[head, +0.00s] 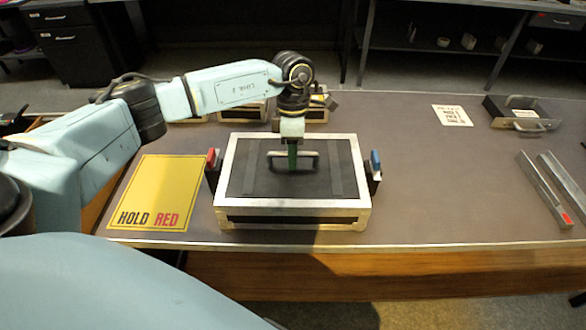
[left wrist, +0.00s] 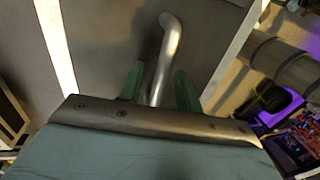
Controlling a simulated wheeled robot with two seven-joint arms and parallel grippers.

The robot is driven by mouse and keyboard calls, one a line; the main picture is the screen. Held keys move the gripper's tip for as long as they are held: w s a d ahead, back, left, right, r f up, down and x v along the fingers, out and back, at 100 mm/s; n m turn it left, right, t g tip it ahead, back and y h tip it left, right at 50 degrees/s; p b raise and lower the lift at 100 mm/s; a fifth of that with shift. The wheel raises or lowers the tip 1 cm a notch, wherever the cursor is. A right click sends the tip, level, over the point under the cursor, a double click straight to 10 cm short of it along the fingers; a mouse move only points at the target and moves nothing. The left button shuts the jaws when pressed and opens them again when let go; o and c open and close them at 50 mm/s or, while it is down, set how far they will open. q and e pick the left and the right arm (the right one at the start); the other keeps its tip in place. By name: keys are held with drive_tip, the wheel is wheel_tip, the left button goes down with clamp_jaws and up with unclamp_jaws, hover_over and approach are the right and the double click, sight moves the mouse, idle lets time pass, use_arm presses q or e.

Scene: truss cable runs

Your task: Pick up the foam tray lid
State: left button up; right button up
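The foam tray lid (head: 255,178) is a dark panel with a grey bar handle (head: 276,154), seated in a pale-framed case (head: 222,190) in the middle of the bench. My left gripper (head: 292,160) reaches down over the handle's middle. In the left wrist view, the green fingers of my left gripper (left wrist: 159,88) stand apart on either side of the handle (left wrist: 169,48), with small gaps visible, so it looks open around the bar. Whether a finger touches the bar is hard to tell. My right gripper is in neither view.
A yellow "HOLD RED" mat (head: 160,185) lies left of the case. A red latch (head: 211,158) and a blue latch (head: 375,159) flank the case. Small boxes (head: 243,112) stand behind. A black tray (head: 520,115) and metal channels (head: 543,188) lie at right; bench between is mostly clear.

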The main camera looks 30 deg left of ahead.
use_arm(q)
drive_tip(key=shift+f, duration=0.25)
clamp_jaws()
drive_tip(key=shift+r, duration=0.2)
